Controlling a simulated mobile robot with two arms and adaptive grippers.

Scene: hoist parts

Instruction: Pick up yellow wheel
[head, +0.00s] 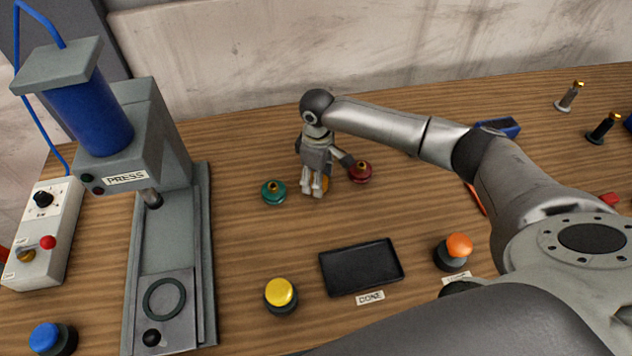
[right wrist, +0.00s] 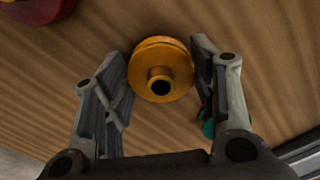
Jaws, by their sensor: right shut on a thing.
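The yellow wheel (right wrist: 161,66) is a round golden disc with a hub and a dark hole. In the right wrist view it sits between the two fingers of my right gripper (right wrist: 163,80), which is shut on it. In the head view my right gripper (head: 314,190) points down at the table, and only a sliver of the yellow wheel (head: 325,184) shows behind its fingers. I cannot tell whether the wheel touches the table. My left gripper is not in view.
A teal wheel (head: 273,192) stands close on the left and a red wheel (head: 360,172) close on the right. An empty black tray (head: 340,282) lies nearer, between a yellow button (head: 281,293) and an orange button (head: 459,246). A press (head: 172,225) stands at left.

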